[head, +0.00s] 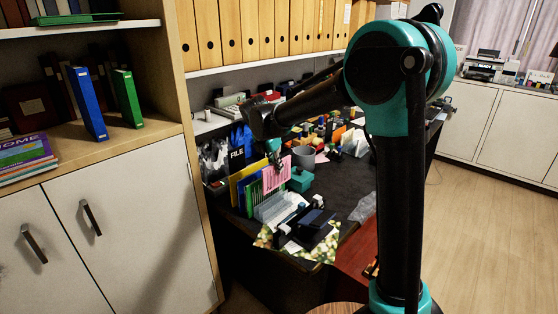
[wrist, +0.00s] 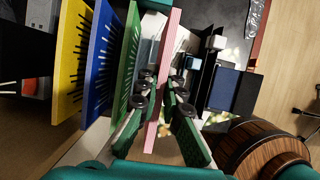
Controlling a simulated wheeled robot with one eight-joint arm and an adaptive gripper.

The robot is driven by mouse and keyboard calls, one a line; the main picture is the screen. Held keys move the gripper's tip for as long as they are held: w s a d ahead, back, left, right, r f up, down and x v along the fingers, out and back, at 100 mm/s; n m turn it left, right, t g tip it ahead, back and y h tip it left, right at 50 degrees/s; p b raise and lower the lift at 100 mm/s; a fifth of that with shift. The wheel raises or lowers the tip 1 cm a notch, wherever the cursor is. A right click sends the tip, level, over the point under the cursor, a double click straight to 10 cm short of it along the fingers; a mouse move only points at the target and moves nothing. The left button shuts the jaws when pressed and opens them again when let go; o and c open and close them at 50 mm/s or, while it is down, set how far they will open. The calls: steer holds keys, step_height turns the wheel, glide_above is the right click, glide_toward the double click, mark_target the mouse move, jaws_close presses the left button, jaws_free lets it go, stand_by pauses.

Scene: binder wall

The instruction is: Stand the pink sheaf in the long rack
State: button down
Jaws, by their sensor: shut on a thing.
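The pink sheaf (head: 277,178) is upright in my gripper (head: 276,160), beside the green sheaf (head: 253,197). In the wrist view the pink sheaf (wrist: 168,75) runs edge-on between the two fingers of my gripper (wrist: 158,95), which is shut on it. The long pale rack (head: 276,208) shows its bare slotted part in front of the pink sheaf. Yellow (wrist: 72,50), blue (wrist: 106,70) and green (wrist: 125,75) sheaves stand in a row left of the pink one, with a gap between green and pink. Whether the pink sheaf's lower edge touches the rack is hidden.
A dark stand with a blue pad (head: 313,222) is close to the rack's right. A teal box (head: 300,180) and a grey cup (head: 304,157) are behind the pink sheaf. A wooden barrel-like thing (wrist: 260,150) is at lower right in the wrist view. Dark desktop (head: 350,185) is clear farther right.

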mark_target(276, 186)
steer(key=shift+w+a+f, duration=0.2)
steer(key=shift+a+f, duration=0.05)
steer(key=shift+f, duration=0.05)
steer(key=shift+f, duration=2.8)
steer(key=shift+f, duration=0.45)
steer(key=shift+f, duration=0.65)
steer(key=shift+f, duration=0.1)
steer(key=shift+f, duration=0.35)
steer(key=shift+f, duration=0.15)
steer(key=shift+f, duration=0.65)
